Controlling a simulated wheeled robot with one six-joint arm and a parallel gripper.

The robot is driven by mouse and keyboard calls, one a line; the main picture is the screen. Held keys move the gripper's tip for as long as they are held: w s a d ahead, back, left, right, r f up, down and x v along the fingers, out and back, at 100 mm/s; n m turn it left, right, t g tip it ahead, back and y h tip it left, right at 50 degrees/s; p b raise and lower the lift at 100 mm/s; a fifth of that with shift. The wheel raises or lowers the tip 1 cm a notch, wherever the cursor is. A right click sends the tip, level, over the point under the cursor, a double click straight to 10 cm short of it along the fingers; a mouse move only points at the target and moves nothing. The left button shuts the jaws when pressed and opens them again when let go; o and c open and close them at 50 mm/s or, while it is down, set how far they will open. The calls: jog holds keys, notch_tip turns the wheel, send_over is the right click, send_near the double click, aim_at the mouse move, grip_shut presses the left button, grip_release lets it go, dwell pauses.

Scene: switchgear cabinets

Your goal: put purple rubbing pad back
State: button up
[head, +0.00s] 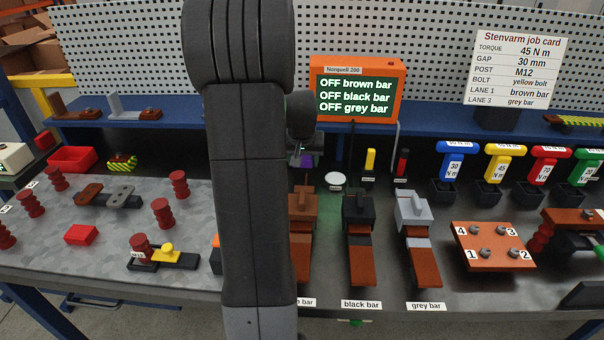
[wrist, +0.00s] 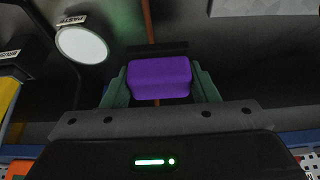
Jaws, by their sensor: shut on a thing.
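The purple rubbing pad (wrist: 159,79) is a small purple block between the two green fingers of my gripper (wrist: 160,88) in the wrist view. The fingers touch it on both sides and my gripper is shut on it. In the head view a bit of the purple pad (head: 307,160) shows behind my arm, at the back of the bench. My arm hides most of the area around it there. I cannot tell whether the pad touches anything beneath it.
A white round disc (head: 335,180) stands close to the right of the pad, with a yellow piece (head: 370,160) and a red-black piece (head: 402,162) further right. The orange display box (head: 357,88) stands behind. The black bar switch (head: 358,215) and grey bar switch (head: 414,215) are in front.

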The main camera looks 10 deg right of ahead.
aim_at(302, 167)
jog(key=shift+f, duration=2.4)
jog(key=shift+f, duration=0.2)
jog(key=o, duration=1.1)
jog(key=shift+r, duration=0.45)
jog(key=v, duration=1.1)
jog(key=shift+s+a+r, duration=0.1)
jog(key=shift+s+r, duration=0.1)
jog(key=shift+r, duration=0.05)
